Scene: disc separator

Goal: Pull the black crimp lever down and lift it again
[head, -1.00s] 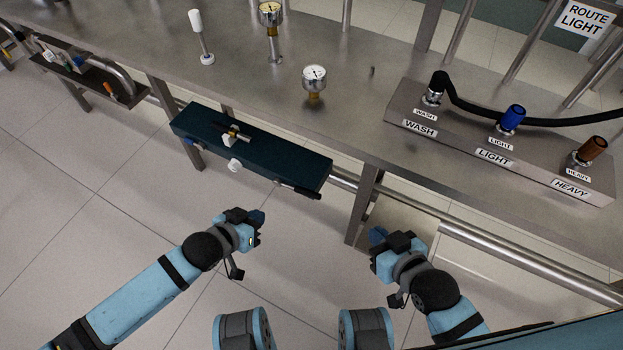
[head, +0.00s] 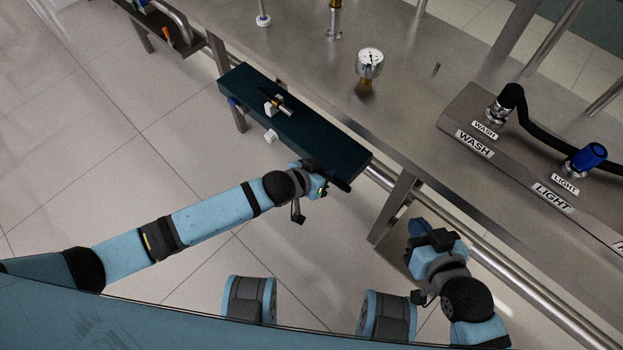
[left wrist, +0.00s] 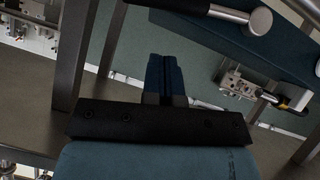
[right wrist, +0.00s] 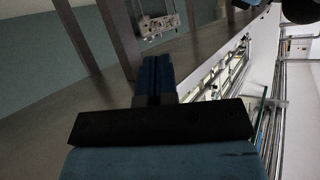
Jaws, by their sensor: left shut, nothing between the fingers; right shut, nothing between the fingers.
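The dark blue box (head: 300,125) is mounted on the front of the steel bench. A black lever (head: 342,184) sticks out at its near right end. In the left wrist view a black bar with a silver end, seemingly that lever (left wrist: 205,9), crosses the top, ahead of the fingers. My left gripper (head: 312,167) is shut and empty, close to the lever's left in the head view; contact cannot be made out. Its closed fingers show in the left wrist view (left wrist: 164,76). My right gripper (head: 416,228) is shut and empty, away from the lever; its fingers show in the right wrist view (right wrist: 155,76).
A gauge (head: 369,64) stands on the bench top (head: 310,50). A panel labelled WASH and LIGHT (head: 462,118) carries fittings and a black hose at right. A bench leg (head: 394,208) and a horizontal pipe (head: 480,243) lie near my right gripper. The floor at left is clear.

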